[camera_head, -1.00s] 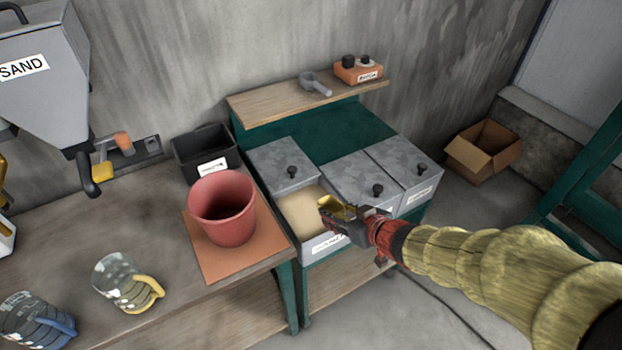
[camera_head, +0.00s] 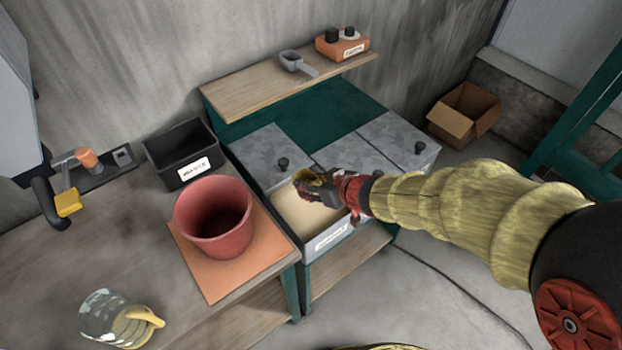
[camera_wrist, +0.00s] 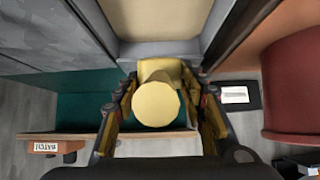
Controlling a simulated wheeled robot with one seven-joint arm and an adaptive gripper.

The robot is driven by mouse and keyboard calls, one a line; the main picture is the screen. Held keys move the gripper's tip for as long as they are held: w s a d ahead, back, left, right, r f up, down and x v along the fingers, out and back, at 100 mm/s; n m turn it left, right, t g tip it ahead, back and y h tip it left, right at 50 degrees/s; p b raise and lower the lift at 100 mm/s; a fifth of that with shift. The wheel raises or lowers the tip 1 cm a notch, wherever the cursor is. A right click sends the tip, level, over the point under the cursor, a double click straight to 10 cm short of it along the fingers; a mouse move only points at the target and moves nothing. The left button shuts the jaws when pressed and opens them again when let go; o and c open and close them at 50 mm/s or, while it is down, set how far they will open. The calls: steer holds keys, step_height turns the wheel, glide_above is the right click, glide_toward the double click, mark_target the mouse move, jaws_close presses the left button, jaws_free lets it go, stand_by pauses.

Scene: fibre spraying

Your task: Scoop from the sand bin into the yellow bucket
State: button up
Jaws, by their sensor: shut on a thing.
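The open sand bin (camera_head: 311,250) holds pale sand (camera_head: 294,212) and sits in the green stand right of the table. My gripper (camera_head: 318,188) is over the bin's right part, shut on a yellow scoop. The scoop (camera_wrist: 156,103) shows between the fingers in the wrist view, its round end facing the camera. Whether it touches the sand, or holds any, I cannot tell. No yellow bucket shows; a red bucket (camera_head: 228,247) stands upright on an orange mat (camera_head: 215,280), left of the bin. It also shows in the wrist view (camera_wrist: 291,85). Its bottom is hidden.
Grey lidded bins (camera_head: 262,148) stand behind and right of the sand bin. A shelf (camera_head: 240,98) above holds a grey ladle (camera_head: 291,61) and an orange box (camera_head: 342,46). A black bin (camera_head: 165,166) and a glass jug (camera_head: 98,315) stand on the table.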

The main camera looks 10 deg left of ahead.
mark_target(313, 183)
step_height(313, 183, down, 12)
steer(key=h+b, duration=0.1)
steer(key=b, duration=0.5)
steer(key=shift+f+g, duration=0.15)
steer(key=shift+g, duration=0.25)
steer(key=shift+w, duration=0.1)
stand_by(1.2)
step_height(313, 183, up, 5)
steer(key=p, duration=0.8)
steer(key=shift+t+y, duration=0.4)
steer(key=shift+t, duration=0.1)
steer(key=shift+d+r+b, duration=0.1)
steer(key=shift+r+b, duration=0.75)
steer(key=shift+r, duration=1.45)
steer(key=shift+s+d+r+t+y+b, duration=0.1)
steer(key=shift+r+t+y+b, duration=0.3)
steer(key=shift+r, duration=0.65)
steer(key=shift+s+a+r+t+y+b, duration=0.15)
steer(key=shift+r+y+b, duration=0.3)
steer(key=shift+r, duration=0.6)
steer(key=shift+d+r+t+y+b, duration=0.15)
steer(key=shift+r+t+y+b, duration=0.3)
steer(key=shift+r, duration=0.6)
